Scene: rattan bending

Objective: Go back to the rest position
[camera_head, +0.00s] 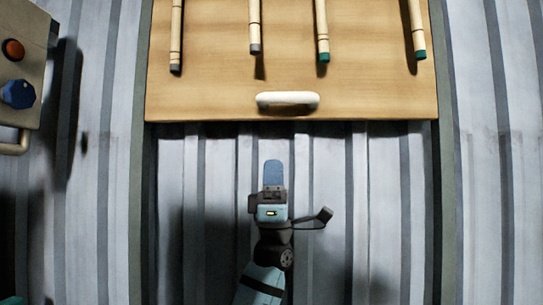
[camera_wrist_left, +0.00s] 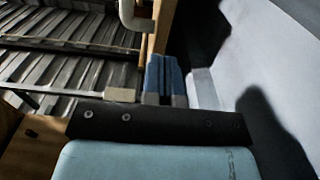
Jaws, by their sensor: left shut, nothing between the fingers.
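My left gripper (camera_head: 274,172) is in the lower middle of the head view, pointing up the picture toward the wooden board. Its blue fingers are shut together with nothing between them. It is a short way below the white handle on the board's front edge and apart from it. In the left wrist view the blue fingers (camera_wrist_left: 164,78) stand side by side, with the edge of a wooden panel behind them. My right gripper is in neither view.
The wooden board (camera_head: 210,95) carries several rattan sticks, two with green ends (camera_head: 323,57). A white handle (camera_head: 288,100) is on its front edge. A panel (camera_head: 40,65) with an orange and a blue knob stands at the left.

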